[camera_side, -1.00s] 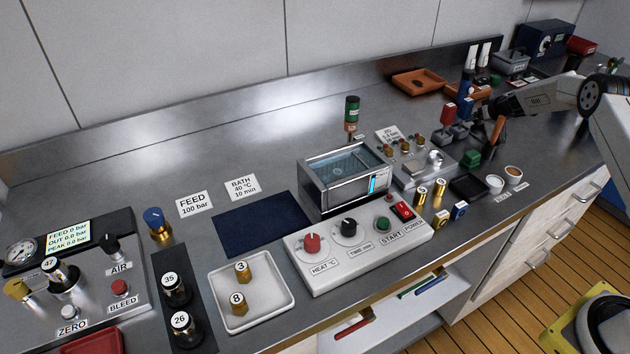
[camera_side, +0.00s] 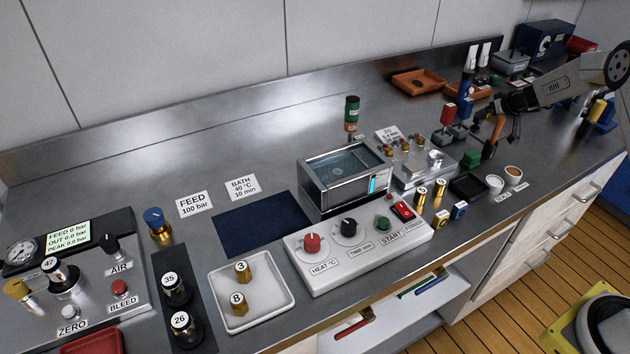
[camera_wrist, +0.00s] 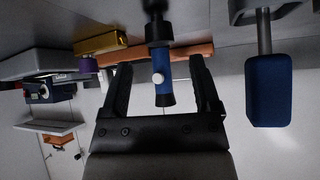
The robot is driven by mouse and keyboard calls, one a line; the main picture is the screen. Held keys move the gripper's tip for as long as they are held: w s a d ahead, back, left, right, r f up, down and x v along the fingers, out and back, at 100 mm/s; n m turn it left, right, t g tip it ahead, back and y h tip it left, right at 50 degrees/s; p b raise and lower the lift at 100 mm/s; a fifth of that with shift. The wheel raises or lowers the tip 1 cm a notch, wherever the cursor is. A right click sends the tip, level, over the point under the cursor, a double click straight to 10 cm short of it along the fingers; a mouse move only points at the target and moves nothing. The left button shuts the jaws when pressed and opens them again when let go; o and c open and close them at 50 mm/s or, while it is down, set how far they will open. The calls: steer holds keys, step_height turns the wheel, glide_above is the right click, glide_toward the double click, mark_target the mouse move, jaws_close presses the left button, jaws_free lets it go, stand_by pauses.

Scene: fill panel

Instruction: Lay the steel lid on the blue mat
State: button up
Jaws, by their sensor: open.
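The dark blue mat (camera_side: 262,224) lies flat and bare on the steel bench, left of the water bath (camera_side: 345,178). The bath's top looks open, with blue-tinted water showing inside. I cannot make out a separate steel lid for certain in either view. My gripper (camera_side: 492,114) is at the right of the bench, far from the mat and bath, beside a blue upright tool (camera_side: 467,88). In the wrist view my gripper (camera_wrist: 160,68) is open, and a blue-handled item with a white button (camera_wrist: 163,98) appears between its fingers; contact is not clear.
The control box with knobs (camera_side: 358,248) stands in front of the bath. A white tray with brass pieces (camera_side: 273,262) lies before the mat. A small valve panel (camera_side: 420,166) and small pots (camera_side: 495,184) stand right of the bath. Bench behind the mat is mostly clear.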

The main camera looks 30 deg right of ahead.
steer(key=v, duration=0.6)
steer(key=shift+s+r, duration=0.25)
stand_by(0.4)
steer(key=shift+o, duration=0.5)
steer(key=shift+r, duration=0.15)
